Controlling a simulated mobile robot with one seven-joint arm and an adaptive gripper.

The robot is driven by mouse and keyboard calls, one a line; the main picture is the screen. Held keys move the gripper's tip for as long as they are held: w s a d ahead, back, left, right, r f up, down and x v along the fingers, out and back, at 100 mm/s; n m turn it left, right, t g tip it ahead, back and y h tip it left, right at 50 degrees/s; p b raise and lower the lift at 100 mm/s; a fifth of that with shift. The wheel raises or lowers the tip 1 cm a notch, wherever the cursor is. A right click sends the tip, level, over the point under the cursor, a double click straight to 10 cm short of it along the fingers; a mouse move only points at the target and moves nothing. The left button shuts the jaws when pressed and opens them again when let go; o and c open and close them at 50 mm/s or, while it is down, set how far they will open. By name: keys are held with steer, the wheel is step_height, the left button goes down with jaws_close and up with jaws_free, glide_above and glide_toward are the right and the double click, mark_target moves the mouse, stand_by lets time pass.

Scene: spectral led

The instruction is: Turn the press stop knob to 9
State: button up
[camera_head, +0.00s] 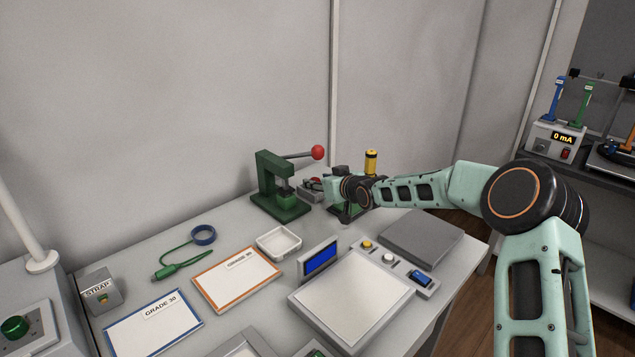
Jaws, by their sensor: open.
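A green press (267,182) with a lever ending in a red ball (317,152) stands at the back of the bench. I cannot make out a stop knob or its numbers. To its right, a second device with a yellow cylinder (371,160) on top and a green base is partly hidden by my arm. My gripper (345,214) is in front of this second device, to the right of the green press. Its dark fingers are small and partly hidden, pointing down, with nothing seen in them.
A scale with a white plate (357,300), a blue screen (319,257) and a button panel (388,258) stands in front. A grey slab (420,238) lies right. A white tray (279,242), orange-edged card (237,277) and green cable tool (180,268) lie left.

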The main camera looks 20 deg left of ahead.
steer(key=shift+w+a+f, duration=0.2)
steer(key=shift+w+a, duration=0.1)
steer(key=shift+a, duration=0.05)
steer(key=shift+c, duration=0.5)
jaws_close()
steer(key=b, duration=0.4)
steer(key=shift+a+f+m+t+h+b, duration=0.15)
steer(key=shift+f+m+t+h+b, duration=0.15)
steer(key=shift+m+t, duration=0.1)
steer(key=m+t+h+b, duration=0.1)
steer(key=b, duration=0.3)
steer(key=m+h+b, duration=0.1)
steer(key=b, duration=0.3)
steer(key=shift+s+a+r+m+t+h, duration=0.2)
steer(key=shift+m+t+h, duration=0.1)
steer(key=shift+t, duration=0.1)
steer(key=shift+a+m+h+b, duration=0.1)
steer(key=shift+m+h+b, duration=0.3)
steer(key=shift+b, duration=0.25)
steer(key=shift+r+m+t+h, duration=0.15)
steer(key=shift+m+t+h, duration=0.25)
steer(key=shift+m+h, duration=0.3)
steer(key=shift+m+h+p, duration=0.85)
steer(key=shift+m+h, duration=0.15)
steer(key=shift+h, duration=0.3)
